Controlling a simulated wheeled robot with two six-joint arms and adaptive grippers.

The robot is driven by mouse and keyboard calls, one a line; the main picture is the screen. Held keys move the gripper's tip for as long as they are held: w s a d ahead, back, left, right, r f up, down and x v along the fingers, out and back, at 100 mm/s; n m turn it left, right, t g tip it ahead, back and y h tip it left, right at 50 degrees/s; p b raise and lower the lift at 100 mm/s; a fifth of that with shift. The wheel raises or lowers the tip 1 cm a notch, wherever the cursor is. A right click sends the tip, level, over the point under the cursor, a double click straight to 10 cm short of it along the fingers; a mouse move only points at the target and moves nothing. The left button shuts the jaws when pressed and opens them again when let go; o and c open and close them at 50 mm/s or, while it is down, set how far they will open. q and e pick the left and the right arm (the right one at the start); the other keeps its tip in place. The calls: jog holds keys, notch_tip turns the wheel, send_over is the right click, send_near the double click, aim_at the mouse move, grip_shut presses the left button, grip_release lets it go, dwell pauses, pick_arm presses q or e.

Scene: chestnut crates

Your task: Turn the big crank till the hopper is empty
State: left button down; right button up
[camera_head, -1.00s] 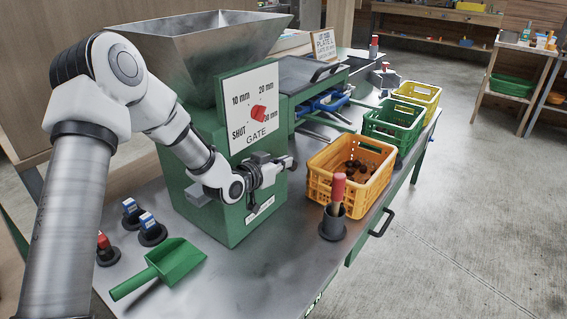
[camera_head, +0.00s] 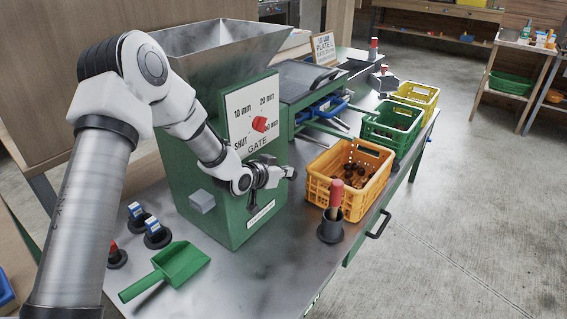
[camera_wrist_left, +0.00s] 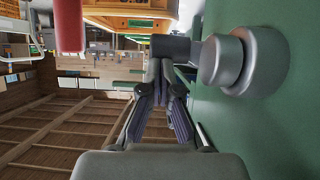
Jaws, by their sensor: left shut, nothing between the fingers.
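The green machine (camera_head: 230,215) carries a steel hopper (camera_head: 205,55). I see the inside of its upper walls, but its bottom is hidden. A red gate knob (camera_head: 259,124) is on the white scale plate. My left gripper (camera_head: 287,173) is at the machine's front face below the plate, shut and empty. In the left wrist view its fingers (camera_wrist_left: 161,85) are together. There a grey round hub (camera_wrist_left: 245,60) with a dark block stands out from the green panel, beside the fingertips; I cannot tell whether they touch. No whole crank can be made out. My right gripper is not in view.
An orange crate (camera_head: 322,195) with brown pieces stands to the right, with green (camera_head: 385,142) and yellow (camera_head: 425,95) crates behind it. A red-handled tool stands in a black cup (camera_head: 331,230). A green scoop (camera_head: 170,270) lies in front, near several stamp-like items.

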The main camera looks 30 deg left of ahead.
pick_arm(q)
jog(key=g+p, duration=0.1)
jog(key=f+g+p, duration=0.1)
jog(key=p, duration=0.1)
jog(key=f+g+p, duration=0.1)
jog(key=p, duration=0.1)
jog(key=shift+w+g+y, duration=0.25)
jog(key=shift+g+y, duration=0.05)
jog(key=shift+f, duration=0.15)
jog(key=shift+w+d+f, duration=0.1)
jog(key=shift+w+f, duration=0.15)
jog(key=shift+s+r, duration=0.1)
